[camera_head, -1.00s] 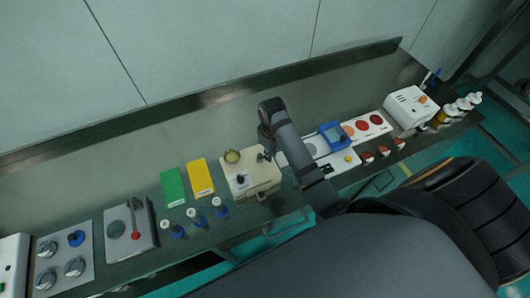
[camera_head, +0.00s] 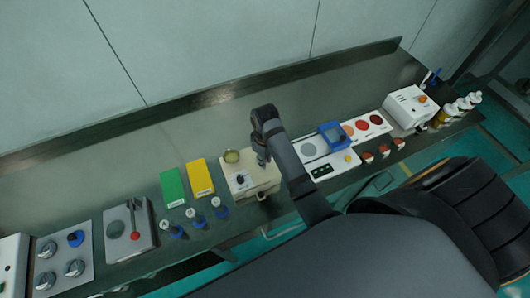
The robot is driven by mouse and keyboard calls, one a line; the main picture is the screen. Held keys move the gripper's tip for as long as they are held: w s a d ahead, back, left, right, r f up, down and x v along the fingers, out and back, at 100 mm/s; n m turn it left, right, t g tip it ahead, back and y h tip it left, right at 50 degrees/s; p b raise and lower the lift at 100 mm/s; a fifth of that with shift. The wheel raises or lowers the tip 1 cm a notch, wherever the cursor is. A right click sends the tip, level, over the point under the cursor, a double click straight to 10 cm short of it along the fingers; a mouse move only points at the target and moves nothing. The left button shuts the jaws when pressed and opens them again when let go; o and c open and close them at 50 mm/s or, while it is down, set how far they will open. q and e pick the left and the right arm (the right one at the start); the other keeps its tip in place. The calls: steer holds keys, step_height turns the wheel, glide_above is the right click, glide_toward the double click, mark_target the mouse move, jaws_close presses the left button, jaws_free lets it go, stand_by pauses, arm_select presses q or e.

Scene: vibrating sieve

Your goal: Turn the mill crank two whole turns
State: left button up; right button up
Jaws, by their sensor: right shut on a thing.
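The mill is a beige box (camera_head: 255,187) on the bench near the middle of the view. A round yellow-green cup (camera_head: 232,156) sits on its top left and a dark knob (camera_head: 240,179) shows on its near part. My right gripper (camera_head: 262,160) reaches down onto the right part of the mill's top. It is small and dark here, and it is shut on the crank, which the gripper mostly hides. My left gripper is not in view.
Green (camera_head: 173,187) and yellow (camera_head: 201,177) blocks and several blue-based bottles (camera_head: 196,217) stand left of the mill. A white device with a blue frame (camera_head: 331,134) stands to the right. The bench behind the mill is clear.

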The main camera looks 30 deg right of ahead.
steer(key=shift+w+a+r, duration=0.15)
steer(key=shift+r, duration=0.05)
steer(key=shift+w+a+r, duration=0.1)
steer(key=shift+w+a, duration=0.15)
steer(key=shift+a, duration=0.6)
steer(key=shift+w+a, duration=0.1)
steer(key=shift+w, duration=0.05)
steer(key=shift+w+a+f, duration=0.2)
steer(key=shift+w+a, duration=0.25)
steer(key=shift+a, duration=0.1)
